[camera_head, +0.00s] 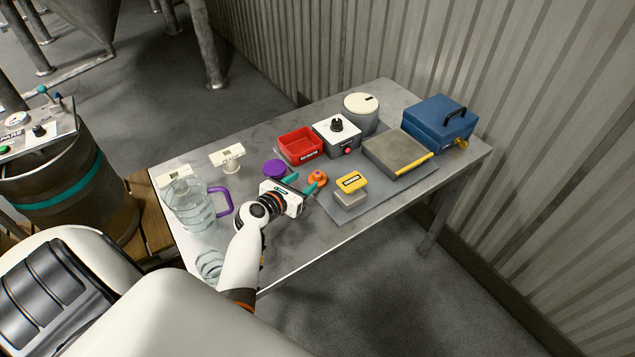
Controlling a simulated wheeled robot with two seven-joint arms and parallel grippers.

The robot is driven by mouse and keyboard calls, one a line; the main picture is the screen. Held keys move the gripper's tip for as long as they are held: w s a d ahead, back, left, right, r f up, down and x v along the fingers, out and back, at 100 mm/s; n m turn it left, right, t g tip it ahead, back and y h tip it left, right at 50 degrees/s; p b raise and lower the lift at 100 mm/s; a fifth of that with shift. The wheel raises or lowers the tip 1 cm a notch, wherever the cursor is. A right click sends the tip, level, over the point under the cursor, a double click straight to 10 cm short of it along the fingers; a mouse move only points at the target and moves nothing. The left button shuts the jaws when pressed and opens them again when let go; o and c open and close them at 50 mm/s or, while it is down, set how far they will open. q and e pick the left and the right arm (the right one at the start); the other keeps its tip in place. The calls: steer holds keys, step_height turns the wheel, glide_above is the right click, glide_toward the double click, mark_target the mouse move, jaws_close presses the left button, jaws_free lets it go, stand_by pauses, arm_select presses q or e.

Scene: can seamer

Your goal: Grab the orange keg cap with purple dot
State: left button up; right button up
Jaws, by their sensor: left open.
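The small orange keg cap (318,179) sits on the table near the left edge of the grey mat. A purple dot on it is too small to make out clearly. My left gripper (308,180) reaches in from the left, low over the table. Its two teal fingers are apart and point at the cap, with the tips close to its left side. I cannot tell whether they touch it. Nothing shows between the fingers. My right gripper is out of view.
A purple round piece (274,168) lies just behind my gripper. A yellow-topped block (351,183) stands right of the cap. A red bin (300,145), a white knobbed box (337,134) and a flat grey plate (397,152) stand farther back. A clear pitcher (190,208) stands left.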

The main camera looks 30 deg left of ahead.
mark_target(316, 174)
arm_select(q)
steer(key=b+x, duration=0.1)
steer(key=x, duration=0.2)
steer(key=shift+f, duration=0.1)
steer(key=b+x, duration=0.4)
steer(key=shift+s+f, duration=0.1)
steer(key=shift+f, duration=0.2)
steer(key=shift+w+b, duration=0.3)
steer(key=shift+w, duration=0.25)
steer(key=c, duration=1)
